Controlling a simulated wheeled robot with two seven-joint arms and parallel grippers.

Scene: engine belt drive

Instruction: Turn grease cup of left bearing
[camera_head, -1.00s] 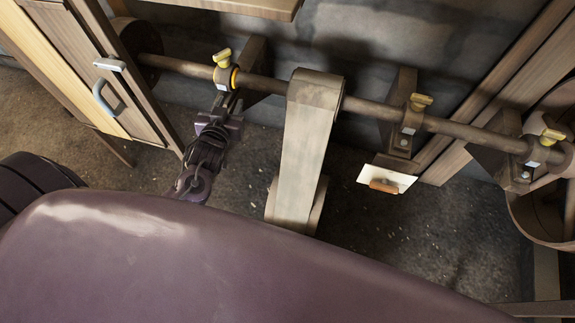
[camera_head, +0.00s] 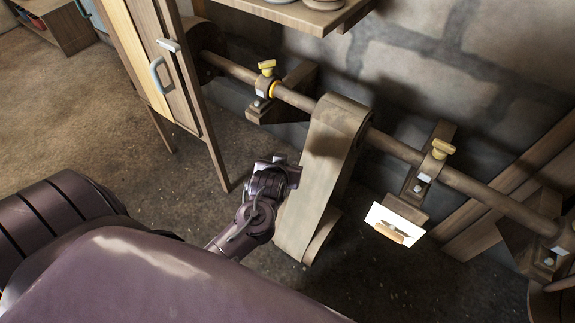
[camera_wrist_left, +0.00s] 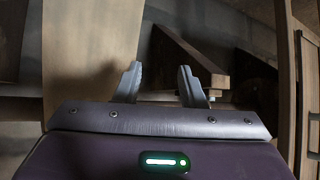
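The left bearing (camera_head: 262,88) holds the long shaft on a wooden wall bracket. Its yellow grease cup (camera_head: 267,66) stands on top, with a flat wing-like head. My left gripper (camera_head: 282,162) is below and apart from this bearing, close to the left of the broad belt. In the left wrist view its two fingers (camera_wrist_left: 157,85) stand apart with nothing between them. The cup cannot be made out in that view. My right gripper is not in view.
The wide belt (camera_head: 325,165) hangs from the shaft (camera_head: 400,150). Another bearing with a yellow cup (camera_head: 442,148) is to the right, above a white plate with a wooden handle (camera_head: 395,226). A wooden cabinet (camera_head: 160,70) stands at left, a shelf (camera_head: 295,15) above.

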